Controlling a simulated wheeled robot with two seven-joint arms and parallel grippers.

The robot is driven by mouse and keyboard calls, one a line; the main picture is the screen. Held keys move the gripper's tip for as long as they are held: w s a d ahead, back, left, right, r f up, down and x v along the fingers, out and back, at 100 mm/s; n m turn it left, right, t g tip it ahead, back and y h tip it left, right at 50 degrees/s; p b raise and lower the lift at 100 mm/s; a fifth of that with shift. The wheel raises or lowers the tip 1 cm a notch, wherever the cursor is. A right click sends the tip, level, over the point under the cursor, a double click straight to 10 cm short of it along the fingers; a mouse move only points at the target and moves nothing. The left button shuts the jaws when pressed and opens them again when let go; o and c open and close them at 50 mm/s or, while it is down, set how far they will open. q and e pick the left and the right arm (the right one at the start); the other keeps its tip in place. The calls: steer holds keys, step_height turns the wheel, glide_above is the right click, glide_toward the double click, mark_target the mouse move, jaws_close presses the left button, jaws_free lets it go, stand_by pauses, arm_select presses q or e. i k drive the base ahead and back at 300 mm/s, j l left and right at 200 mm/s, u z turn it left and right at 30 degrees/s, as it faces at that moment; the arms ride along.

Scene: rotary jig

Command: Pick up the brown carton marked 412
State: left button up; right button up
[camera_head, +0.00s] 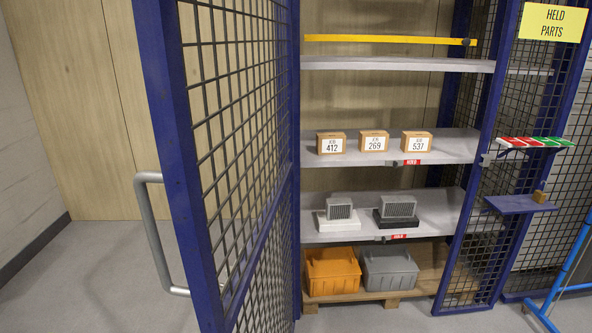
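The brown carton marked 412 (331,143) stands upright on the middle grey shelf of a blue mesh cage, at the left end of a row of similar cartons. The carton marked 269 (374,141) is to its right, and the carton marked 537 (416,142) is further right. Small gaps separate them. The cage door (240,130) is swung open at the left, with a grey bar handle (153,235). Neither of my grippers shows in the head view.
Below, grey vented units sit on a white base (338,224) and a black base (396,221). An orange bin (332,271) and a grey bin (389,269) stand on a pallet. A yellow bar (385,39) crosses above the top shelf. A blue ledge (520,204) juts out right.

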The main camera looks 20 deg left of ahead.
mark_target(327, 143)
steer(key=j+z, duration=0.1)
steer(key=j, duration=0.65)
steer(key=k+j, duration=0.1)
steer(key=j, duration=0.7)
steer(key=j+z, duration=0.15)
steer(key=j, duration=0.6)
steer(key=l, duration=0.4)
steer(key=k+l+u, duration=0.1)
steer(key=l, duration=0.3)
steer(key=k+l, duration=0.15)
steer(key=l, duration=0.25)
steer(key=l+u, duration=0.15)
steer(key=l, duration=0.2)
steer(key=i+l+u, duration=0.1)
steer(key=i+l, duration=0.2)
steer(key=i+l+u, duration=0.1)
steer(key=i+l, duration=0.2)
steer(key=l, duration=0.2)
steer(key=i+l, duration=0.25)
steer(key=l, duration=0.15)
steer(key=u, duration=0.05)
